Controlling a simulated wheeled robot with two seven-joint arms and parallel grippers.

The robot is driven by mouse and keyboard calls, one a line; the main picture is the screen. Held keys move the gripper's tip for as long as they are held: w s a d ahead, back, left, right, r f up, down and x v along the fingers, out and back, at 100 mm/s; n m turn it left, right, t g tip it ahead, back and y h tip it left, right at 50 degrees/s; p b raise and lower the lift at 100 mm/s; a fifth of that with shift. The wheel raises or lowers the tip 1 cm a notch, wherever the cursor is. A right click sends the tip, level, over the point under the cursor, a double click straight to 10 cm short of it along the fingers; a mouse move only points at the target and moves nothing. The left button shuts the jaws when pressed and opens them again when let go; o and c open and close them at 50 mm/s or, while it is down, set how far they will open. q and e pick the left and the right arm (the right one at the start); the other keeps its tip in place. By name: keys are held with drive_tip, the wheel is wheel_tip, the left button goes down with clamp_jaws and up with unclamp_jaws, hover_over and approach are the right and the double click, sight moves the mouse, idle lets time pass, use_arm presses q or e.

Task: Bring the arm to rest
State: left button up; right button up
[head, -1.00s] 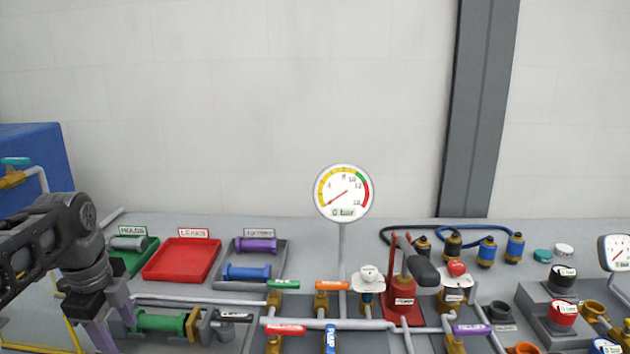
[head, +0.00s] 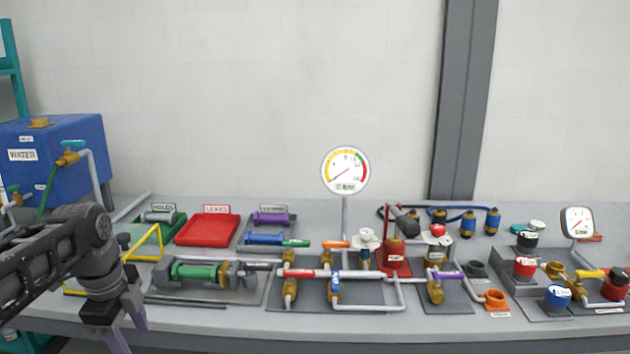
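My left arm comes in from the left in the head view. My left gripper (head: 128,328) hangs fingers down at the front edge of the bench, left of the green cylinder (head: 195,272) in its clamp fixture. Two purple-grey fingers show apart, with nothing seen between them; the lower end of one is cut off by the picture's bottom edge. My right gripper is not in view.
The grey bench (head: 215,315) carries a red tray (head: 207,229), a yellow frame (head: 146,243), a round gauge (head: 346,171), a red hand pump (head: 396,255) and valves. A blue water tank (head: 62,150) stands at the left. The wall behind is bare.

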use_arm(q)
drive_tip(key=d+f+n+h+p, duration=0.1)
drive_tip(key=d+f+n, duration=0.2)
drive_tip(key=d+f, duration=0.45)
drive_tip(key=d+f+n+h+p, duration=0.15)
drive_tip(key=d+f, duration=0.25)
drive_tip(key=f, duration=0.6)
drive_tip(key=d+f+n+h, duration=0.1)
drive_tip(key=d+f+n, duration=0.2)
drive_tip(key=d+f, duration=0.45)
drive_tip(key=s+d+f+n+p, duration=0.1)
drive_tip(key=s+d+f+n, duration=0.2)
drive_tip(key=s, duration=0.3)
drive_tip(key=s+d+f+n, duration=0.3)
drive_tip(key=s+f+n, duration=0.1)
drive_tip(key=s+f, duration=0.2)
drive_tip(key=s+d+f+n+g+p, duration=0.1)
drive_tip(key=s+d+f+n, duration=0.2)
drive_tip(key=s, duration=0.5)
wheel_tip(320, 180, down, 2)
drive_tip(key=shift+d+f+n+p, duration=0.15)
drive_tip(key=shift+d+n+p, duration=0.2)
drive_tip(key=shift+n, duration=0.4)
drive_tip(key=shift+h, duration=0.25)
drive_tip(key=shift+c, duration=0.3)
